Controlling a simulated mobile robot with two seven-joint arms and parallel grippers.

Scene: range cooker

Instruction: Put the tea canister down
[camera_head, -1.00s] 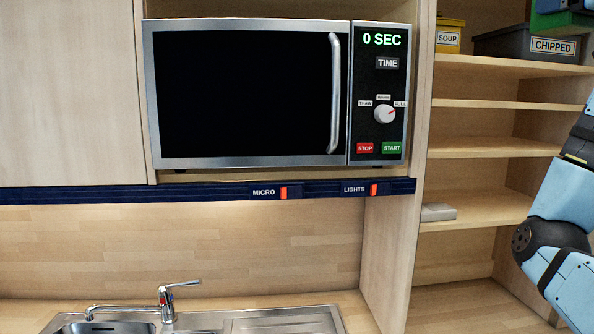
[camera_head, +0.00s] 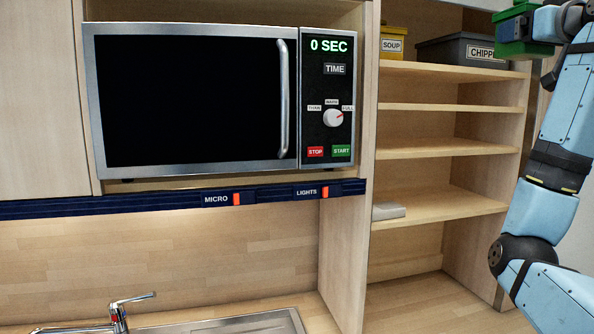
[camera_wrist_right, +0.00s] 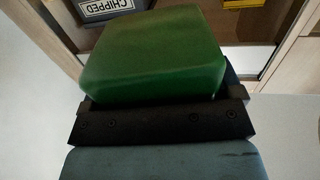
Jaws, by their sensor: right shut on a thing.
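The green tea canister (camera_head: 517,36) is at the top right of the head view, held up in front of the upper shelves. It also fills the middle of the right wrist view (camera_wrist_right: 160,55). No label shows on the canister's visible faces. My left gripper is not in view.
The top shelf (camera_head: 450,75) holds a yellow SOUP tin (camera_head: 393,46) and a grey CHIPPED box (camera_head: 455,47). The shelves below are mostly bare, except a small grey block (camera_head: 389,211). A microwave (camera_head: 190,105) stands left, above a sink (camera_head: 230,325).

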